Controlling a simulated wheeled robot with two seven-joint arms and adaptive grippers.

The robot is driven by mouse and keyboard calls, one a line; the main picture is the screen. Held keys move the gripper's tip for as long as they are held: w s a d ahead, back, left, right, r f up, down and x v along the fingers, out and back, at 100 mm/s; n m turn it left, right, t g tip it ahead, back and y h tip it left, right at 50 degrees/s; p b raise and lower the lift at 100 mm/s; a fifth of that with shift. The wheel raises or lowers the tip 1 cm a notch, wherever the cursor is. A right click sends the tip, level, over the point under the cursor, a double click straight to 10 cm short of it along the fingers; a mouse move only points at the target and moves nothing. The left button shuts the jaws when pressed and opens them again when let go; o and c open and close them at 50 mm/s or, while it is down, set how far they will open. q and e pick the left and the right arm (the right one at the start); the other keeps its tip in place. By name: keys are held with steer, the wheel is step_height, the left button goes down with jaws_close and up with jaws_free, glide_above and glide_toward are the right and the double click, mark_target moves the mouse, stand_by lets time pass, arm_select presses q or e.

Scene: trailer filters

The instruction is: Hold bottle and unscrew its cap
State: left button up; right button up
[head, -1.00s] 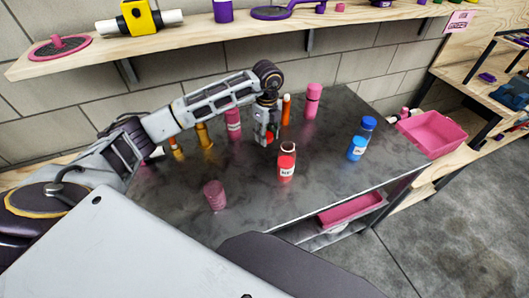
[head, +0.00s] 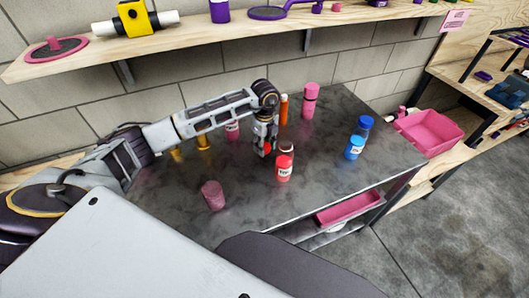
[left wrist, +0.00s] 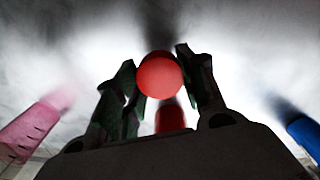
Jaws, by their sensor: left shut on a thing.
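A red bottle (head: 284,170) with a white label and a dull, paler top stands upright on the dark table. My left gripper (head: 264,148) is just left of and slightly behind it, low over the table. It is shut on a small round red cap (left wrist: 160,76), which sits between the two fingertips in the left wrist view. Another red shape, probably the bottle (left wrist: 170,117), shows below the cap there. I cannot tell whether the cap touches the table. My right gripper is not in view.
A pink ribbed cylinder (head: 213,195) stands at the front left of the table (head: 250,205). A blue bottle (head: 356,146) is at the right, a tall pink bottle (head: 310,101) and an orange bottle (head: 283,108) behind. A pink bin (head: 431,132) stands beyond the table's right edge.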

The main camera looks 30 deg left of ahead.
mark_target(265, 157)
arm_select(q)
steer(key=shift+f, duration=2.05)
steer(key=shift+f, duration=0.1)
steer(key=o, duration=1.1)
steer(key=shift+o, duration=0.2)
steer(key=shift+r, duration=6.15)
